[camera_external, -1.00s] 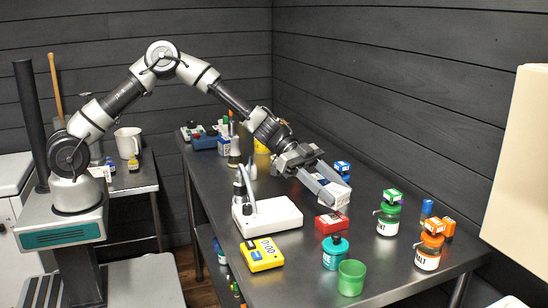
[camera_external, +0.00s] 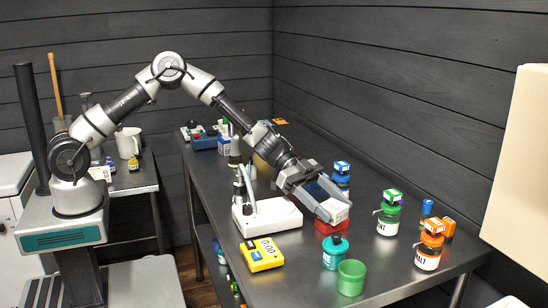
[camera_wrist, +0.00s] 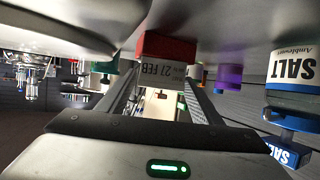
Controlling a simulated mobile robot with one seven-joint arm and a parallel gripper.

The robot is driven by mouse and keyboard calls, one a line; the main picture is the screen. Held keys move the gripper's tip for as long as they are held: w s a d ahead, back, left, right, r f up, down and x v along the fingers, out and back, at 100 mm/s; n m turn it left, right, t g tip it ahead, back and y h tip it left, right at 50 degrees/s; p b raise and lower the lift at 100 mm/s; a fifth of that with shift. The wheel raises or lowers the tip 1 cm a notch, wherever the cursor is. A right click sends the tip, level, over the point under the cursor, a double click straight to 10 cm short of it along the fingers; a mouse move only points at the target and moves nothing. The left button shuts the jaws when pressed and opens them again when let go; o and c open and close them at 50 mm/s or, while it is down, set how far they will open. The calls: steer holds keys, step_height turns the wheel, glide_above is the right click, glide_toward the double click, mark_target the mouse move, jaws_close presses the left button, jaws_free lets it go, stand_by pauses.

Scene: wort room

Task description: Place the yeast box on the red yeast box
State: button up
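My gripper (camera_external: 331,208) is shut on the white yeast box (camera_external: 337,211), which carries a printed label and sits between the two fingertips. The wrist view also shows the white box (camera_wrist: 160,76) between the fingers. The red yeast box (camera_external: 328,228) is on the metal table, directly below the held box in the external view and partly hidden by it. In the wrist view the red box (camera_wrist: 166,46) shows just beyond the white box. I cannot tell whether the two boxes touch.
A white device (camera_external: 268,219) and a yellow timer (camera_external: 262,254) stand to the left. A teal jar (camera_external: 335,254) and green cup (camera_external: 351,278) are in front. Green-capped (camera_external: 388,216) and orange-capped (camera_external: 428,252) jars stand right; a blue jar (camera_external: 342,178) is behind.

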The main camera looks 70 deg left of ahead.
steer(key=shift+r, duration=0.1)
steer(key=shift+r+p, duration=0.25)
steer(key=shift+p, duration=0.25)
steer(key=v, duration=1.1)
steer(key=s+r+y, duration=0.1)
steer(key=s, duration=0.1)
steer(key=s+a+r+g+y, duration=0.1)
steer(key=s, duration=0.2)
steer(key=s+r+g, duration=0.1)
steer(key=s, duration=0.2)
steer(key=shift+s+a+r+n+y+b, duration=0.2)
steer(key=shift+s+n+y+b, duration=0.1)
steer(key=shift+y+b, duration=0.1)
steer(key=s+a+r+n+y, duration=0.2)
steer(key=s+a+n+y, duration=0.1)
steer(key=s+a, duration=0.3)
steer(key=s+a+r+n+t+y, duration=0.1)
steer(key=s+a+r+n+y, duration=0.2)
steer(key=s, duration=0.8)
steer(key=s+a+r+n+t+y, duration=0.1)
steer(key=s+a+r+n+y, duration=0.2)
steer(key=s+a+n, duration=0.3)
steer(key=s+a, duration=0.3)
steer(key=a, duration=0.1)
steer(key=shift+n+y, duration=0.4)
